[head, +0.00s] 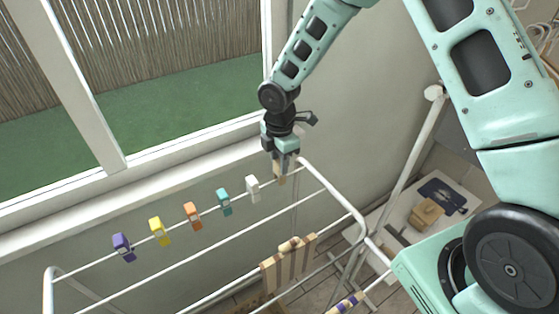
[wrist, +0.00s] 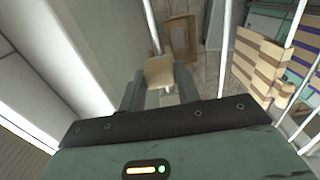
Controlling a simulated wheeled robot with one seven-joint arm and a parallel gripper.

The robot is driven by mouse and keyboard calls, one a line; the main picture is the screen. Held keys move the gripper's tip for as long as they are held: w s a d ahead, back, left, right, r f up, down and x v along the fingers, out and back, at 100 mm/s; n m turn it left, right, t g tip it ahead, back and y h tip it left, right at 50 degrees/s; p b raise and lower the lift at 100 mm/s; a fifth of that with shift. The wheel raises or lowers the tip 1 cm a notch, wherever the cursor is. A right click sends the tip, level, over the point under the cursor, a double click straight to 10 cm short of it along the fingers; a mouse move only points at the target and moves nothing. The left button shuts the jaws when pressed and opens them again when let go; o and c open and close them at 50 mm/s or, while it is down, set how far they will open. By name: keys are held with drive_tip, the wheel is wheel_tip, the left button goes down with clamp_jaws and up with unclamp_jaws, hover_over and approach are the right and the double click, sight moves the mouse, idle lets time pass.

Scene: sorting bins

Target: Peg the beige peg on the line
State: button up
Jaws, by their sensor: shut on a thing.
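The beige peg (head: 279,174) is held in my gripper (head: 285,158), which points down at the right end of the back rail of the white drying rack (head: 352,208). In the wrist view the beige peg (wrist: 159,70) sits between the two fingers of my gripper (wrist: 158,88), and a white rail (wrist: 150,22) runs up to it. The peg overlaps the rail in both views; I cannot tell whether its jaws are around the rail. Purple (head: 123,247), yellow (head: 160,232), orange (head: 193,216), teal (head: 224,202) and white (head: 253,189) pegs sit on this rail to the left.
A window sill (head: 150,160) runs behind the rack. A low table (head: 393,222) with a wooden block (head: 427,213) and a dark cloth (head: 444,193) stands at the right.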

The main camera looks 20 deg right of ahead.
drive_tip(key=shift+r+p, duration=1.75)
drive_tip(key=shift+r, duration=0.55)
drive_tip(key=shift+r, duration=0.1)
drive_tip(key=shift+r+p, duration=1.4)
drive_tip(key=shift+r, duration=0.05)
drive_tip(key=shift+f, duration=0.1)
